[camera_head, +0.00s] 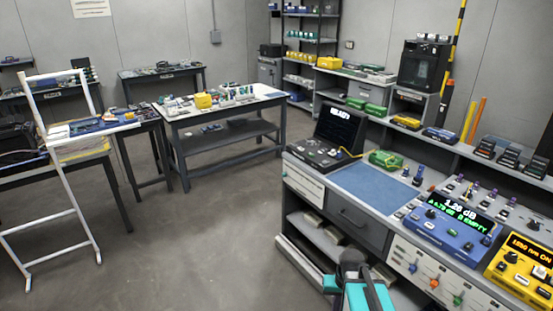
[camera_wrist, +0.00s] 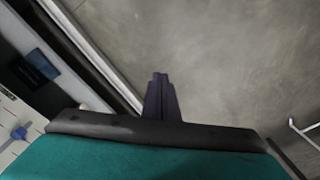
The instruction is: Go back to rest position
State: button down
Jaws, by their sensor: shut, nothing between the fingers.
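My gripper (camera_wrist: 160,82) shows in the wrist view as two dark fingers pressed together, with nothing between them. It is over bare grey floor (camera_wrist: 215,60), beside the edge of the workbench at the left of that view. In the head view, teal and dark parts of my arm rise at the bottom edge, in front of the right-hand workbench (camera_head: 352,216). The fingers cannot be made out clearly there.
The bench carries a black splicer-like device (camera_head: 339,138), a blue mat (camera_head: 375,188), a blue meter (camera_head: 450,228) and a yellow unit (camera_head: 522,262). A white-topped table (camera_head: 262,90) stands behind. A white frame (camera_head: 68,175) stands left. Floor between is clear.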

jog(key=s+a+f+g+b, duration=0.1)
jog(key=s+f+g, duration=0.2)
jog(key=s+f, duration=0.8)
jog(key=s+a+f+n+g+b, duration=0.1)
jog(key=s+a+f+g, duration=0.1)
jog(key=s+f, duration=0.9)
jog(key=s+g, duration=0.1)
jog(key=s, duration=0.5)
jog(key=shift+s+a+h+b, duration=0.2)
jog(key=shift+a+h+b, duration=0.1)
jog(key=shift+b, duration=0.1)
jog(key=c, duration=2.5)
grip_release()
jog(key=shift+r, duration=0.1)
